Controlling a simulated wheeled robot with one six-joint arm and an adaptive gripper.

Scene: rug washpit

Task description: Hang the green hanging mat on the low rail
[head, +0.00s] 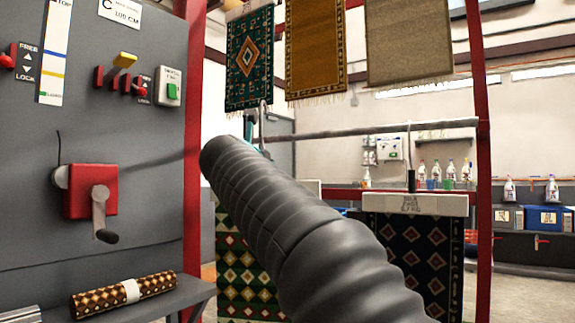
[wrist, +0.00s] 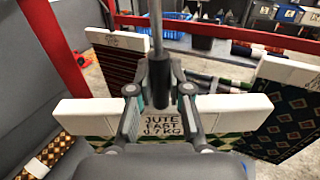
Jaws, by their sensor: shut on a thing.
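A label on the bar reads JUTE FAST 0.7 KG.
A dark diamond mat (head: 410,255) hangs by its hook from the rail's right part. Green, orange and beige mats (head: 315,50) hang higher. Red posts (head: 480,100) frame the rail. A grey panel with a red crank box (head: 90,190) and a shelf with a rolled rug (head: 120,296) stand left.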

